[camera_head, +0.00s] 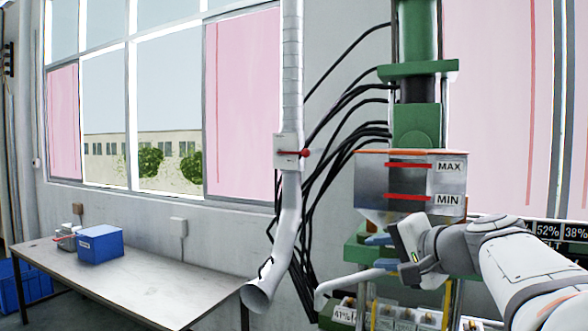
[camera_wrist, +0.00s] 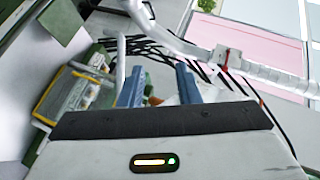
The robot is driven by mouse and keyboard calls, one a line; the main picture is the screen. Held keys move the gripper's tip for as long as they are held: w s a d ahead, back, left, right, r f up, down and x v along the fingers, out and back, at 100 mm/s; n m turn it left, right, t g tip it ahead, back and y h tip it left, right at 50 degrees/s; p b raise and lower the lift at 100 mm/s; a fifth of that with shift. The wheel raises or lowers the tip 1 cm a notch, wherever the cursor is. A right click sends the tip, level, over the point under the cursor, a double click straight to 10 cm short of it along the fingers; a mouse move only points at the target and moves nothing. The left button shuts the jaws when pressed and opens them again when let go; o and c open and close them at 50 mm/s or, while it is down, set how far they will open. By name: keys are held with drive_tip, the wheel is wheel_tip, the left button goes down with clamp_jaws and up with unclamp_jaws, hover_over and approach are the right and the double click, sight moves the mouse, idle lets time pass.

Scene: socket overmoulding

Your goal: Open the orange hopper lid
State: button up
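The hopper (camera_head: 384,190) is a grey metal box with red MAX and MIN marks, on the green machine in the head view. Its orange lid (camera_head: 385,151) shows as a thin strip, nearly edge-on, lying flat across the top. My gripper (camera_head: 376,252) is below the hopper, in front of the machine, apart from the lid. In the wrist view my gripper (camera_wrist: 160,85) has its two blue fingers spread, with no object held between them. I cannot identify the lid in the wrist view.
A white duct (camera_head: 290,215) with a red-handled valve hangs left of the hopper, with black cables between. The green press column (camera_head: 416,125) rises behind the hopper. A table (camera_head: 150,285) at left holds a blue box (camera_head: 100,244). A light curved pipe (camera_head: 345,282) is near my gripper.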

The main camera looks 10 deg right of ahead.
sight(409, 154)
drive_tip(key=d+r+m+t+h+p, duration=0.1)
drive_tip(key=d+r+m+t, duration=0.15)
drive_tip(key=d+r, duration=0.4)
drive_tip(key=d+r+m+t, duration=0.1)
drive_tip(key=d+r+t, duration=0.2)
drive_tip(key=r, duration=0.7)
drive_tip(key=p+x, duration=0.2)
drive_tip(key=x, duration=0.4)
drive_tip(key=shift+w+d+r+p, duration=0.15)
drive_tip(key=shift+w+r+p, duration=0.1)
drive_tip(key=shift+p, duration=0.1)
drive_tip(key=shift+w, duration=0.65)
drive_tip(key=shift+c, duration=0.4)
drive_tip(key=shift+f, duration=0.1)
clamp_jaws()
